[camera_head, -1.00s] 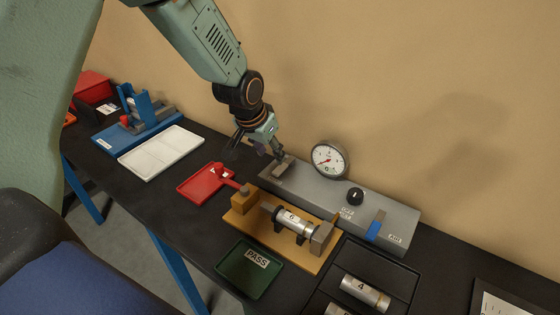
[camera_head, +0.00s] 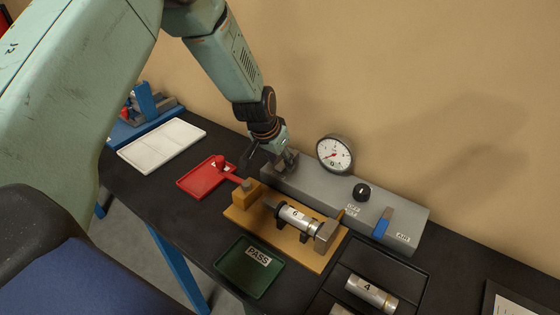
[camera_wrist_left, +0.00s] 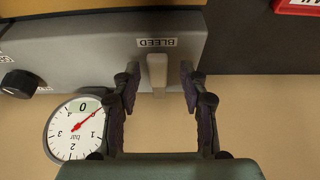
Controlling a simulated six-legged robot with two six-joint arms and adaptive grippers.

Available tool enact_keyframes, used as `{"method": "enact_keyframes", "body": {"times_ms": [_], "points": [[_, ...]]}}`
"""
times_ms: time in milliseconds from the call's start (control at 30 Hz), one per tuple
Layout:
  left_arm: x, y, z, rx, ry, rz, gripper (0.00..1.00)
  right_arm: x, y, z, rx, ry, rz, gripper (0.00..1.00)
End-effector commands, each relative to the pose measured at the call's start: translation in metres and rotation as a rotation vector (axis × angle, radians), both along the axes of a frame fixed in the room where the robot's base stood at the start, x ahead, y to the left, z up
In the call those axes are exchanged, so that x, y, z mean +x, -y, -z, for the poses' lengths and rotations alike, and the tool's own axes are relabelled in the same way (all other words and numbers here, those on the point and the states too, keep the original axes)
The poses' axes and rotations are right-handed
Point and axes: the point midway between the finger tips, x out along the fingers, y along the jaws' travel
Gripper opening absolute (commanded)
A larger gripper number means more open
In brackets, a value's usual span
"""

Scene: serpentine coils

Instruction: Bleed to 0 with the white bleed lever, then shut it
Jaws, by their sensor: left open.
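The white bleed lever (camera_wrist_left: 157,74) shows in the left wrist view under the BLEED label (camera_wrist_left: 157,43), on the grey panel. It stands between the two fingers of my left gripper (camera_wrist_left: 160,88), which is open with a gap on each side of the lever. In the head view my left gripper (camera_head: 287,161) is at the left end of the grey panel (camera_head: 322,191) and hides the lever. The round gauge (camera_head: 335,154) has a red needle; in the wrist view the gauge (camera_wrist_left: 76,128) is upside down, its needle near the 0 end. The exact reading is unclear. My right gripper is not in view.
The panel also carries a black OFF knob (camera_head: 361,192) and a blue AIR lever (camera_head: 382,224). In front are an orange fixture (camera_head: 243,219) with cylinder 6 (camera_head: 298,220), a red tray (camera_head: 196,184) and a green PASS tray (camera_head: 237,270). A wall stands behind.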

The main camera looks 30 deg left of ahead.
Motion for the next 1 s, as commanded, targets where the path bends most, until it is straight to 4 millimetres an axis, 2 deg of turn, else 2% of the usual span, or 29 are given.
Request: {"method": "enact_keyframes", "body": {"times_ms": [233, 733, 1000], "points": [[0.0008, 0.0001, -0.0006, 0.0, 0.0, 0.001, 0.42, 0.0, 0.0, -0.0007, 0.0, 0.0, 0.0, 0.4], [0.001, -0.0001, -0.0008, 0.0, 0.001, 0.0, 0.0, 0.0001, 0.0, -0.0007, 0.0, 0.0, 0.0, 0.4], [0.0009, 0.0, -0.0015, 0.0, 0.0, 0.001, 0.0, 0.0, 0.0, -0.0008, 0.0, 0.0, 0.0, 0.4]]}}
